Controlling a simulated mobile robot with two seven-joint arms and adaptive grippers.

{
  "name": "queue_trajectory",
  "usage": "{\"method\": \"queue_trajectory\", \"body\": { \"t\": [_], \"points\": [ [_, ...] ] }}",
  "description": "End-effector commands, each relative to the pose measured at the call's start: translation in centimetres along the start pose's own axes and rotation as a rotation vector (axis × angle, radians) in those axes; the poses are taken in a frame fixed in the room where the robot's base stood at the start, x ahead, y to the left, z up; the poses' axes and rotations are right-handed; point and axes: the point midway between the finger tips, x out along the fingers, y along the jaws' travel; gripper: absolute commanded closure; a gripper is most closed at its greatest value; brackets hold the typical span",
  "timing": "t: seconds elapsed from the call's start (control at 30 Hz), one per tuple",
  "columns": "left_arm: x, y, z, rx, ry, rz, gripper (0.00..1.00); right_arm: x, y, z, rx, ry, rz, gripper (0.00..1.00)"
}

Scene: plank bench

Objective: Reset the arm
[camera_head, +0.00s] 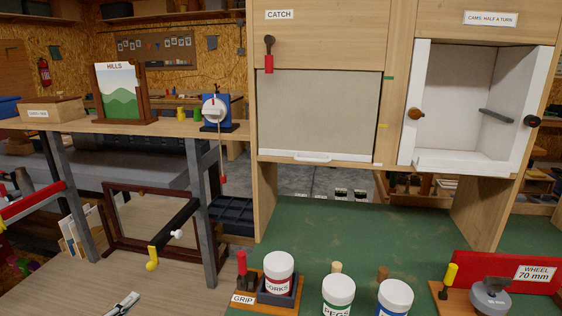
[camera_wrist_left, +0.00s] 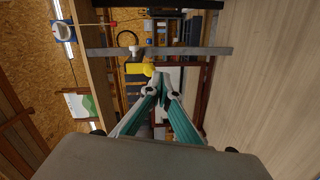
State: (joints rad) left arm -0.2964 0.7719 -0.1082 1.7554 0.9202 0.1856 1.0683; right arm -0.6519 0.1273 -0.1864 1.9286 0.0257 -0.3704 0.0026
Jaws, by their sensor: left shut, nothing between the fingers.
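My left gripper (camera_head: 122,304) shows only in part at the bottom left edge of the head view, low over the pale plank surface. In the left wrist view its teal-sided fingers (camera_wrist_left: 161,88) come together at the tips, with nothing between them. A yellow knob (camera_wrist_left: 148,69) shows just beyond the fingertips in that view; I cannot tell whether they touch it. In the head view a black bar with a yellow end (camera_head: 152,264) stands out beyond the gripper, apart from it. My right gripper is not in either view.
A green bench top (camera_head: 330,225) carries white jars, including one labelled PEGS (camera_head: 338,294), and a red WHEEL panel (camera_head: 510,272). A wooden cabinet with a CATCH panel (camera_head: 318,115) stands behind. Grey posts (camera_head: 203,215) hold a shelf at left. The pale planks (camera_head: 60,290) look clear.

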Motion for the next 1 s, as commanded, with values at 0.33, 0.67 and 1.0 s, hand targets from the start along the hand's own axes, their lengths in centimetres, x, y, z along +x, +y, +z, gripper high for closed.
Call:
{"method": "queue_trajectory", "body": {
  "t": [0.33,0.67,1.0],
  "points": [
    [-8.1,-11.5,20.0,0.794,-0.259,-0.205,1.0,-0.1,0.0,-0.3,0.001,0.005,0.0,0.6],
    [-14.8,-15.5,29.9,1.435,-0.495,-0.305,1.0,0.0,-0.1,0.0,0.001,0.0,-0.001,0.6],
    [-15.2,-15.7,30.5,1.498,-0.52,-0.311,1.0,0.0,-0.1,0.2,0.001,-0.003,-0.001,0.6]
  ]
}}
